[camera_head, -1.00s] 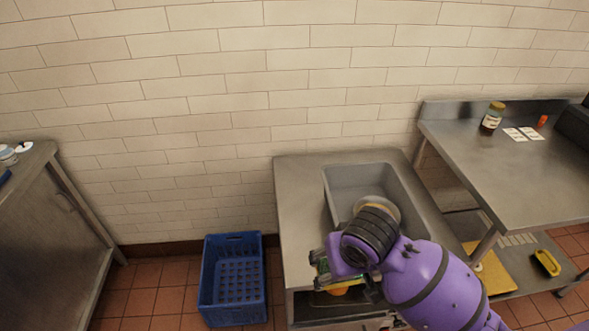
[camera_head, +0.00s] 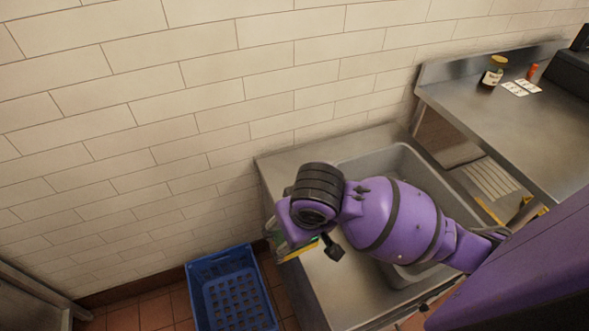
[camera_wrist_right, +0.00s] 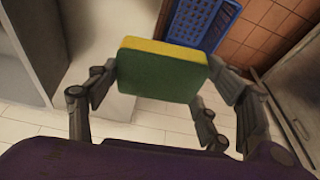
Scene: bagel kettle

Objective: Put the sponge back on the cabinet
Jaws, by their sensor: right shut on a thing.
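The sponge, green with a yellow layer, is held between the fingers of my right gripper (camera_wrist_right: 160,78). In the right wrist view the sponge (camera_wrist_right: 158,72) shows clearly. In the head view only an edge of the sponge (camera_head: 298,249) shows beneath my right gripper (camera_head: 306,245), at the left edge of the metal sink cabinet. The sink cabinet (camera_head: 350,290) has a grey basin (camera_head: 405,160), partly covered by my right arm. A second metal cabinet (camera_head: 28,300) shows only partly at the lower left. My left gripper is out of view.
A blue crate (camera_head: 232,290) stands on the tiled floor left of the sink cabinet. A metal table (camera_head: 500,120) at the right holds a jar (camera_head: 494,73), white cards (camera_head: 521,88) and a small orange bottle (camera_head: 532,72). A tiled wall runs behind.

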